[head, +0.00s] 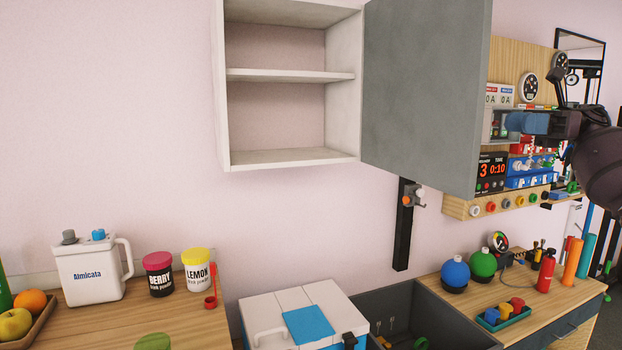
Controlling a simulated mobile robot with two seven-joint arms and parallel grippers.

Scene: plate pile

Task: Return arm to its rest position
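My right gripper (522,122) comes in from the right with blue finger pads, pointing left. It shows just right of the open grey cabinet door (425,85), in front of the wooden panel on the wall. From this angle I cannot tell whether its fingers are apart, and no held object shows. My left gripper is not in view. The white wall cabinet (219,100) stands open, and its visible shelves are empty. No plate is clearly visible.
The open door stands between the cabinet and my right arm. Below are a white jug (90,275), two drink-powder tubs, a white box with a blue panel (307,326) and a dark sink-like basin (455,325). Blue (455,272) and green balls stand on the right counter.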

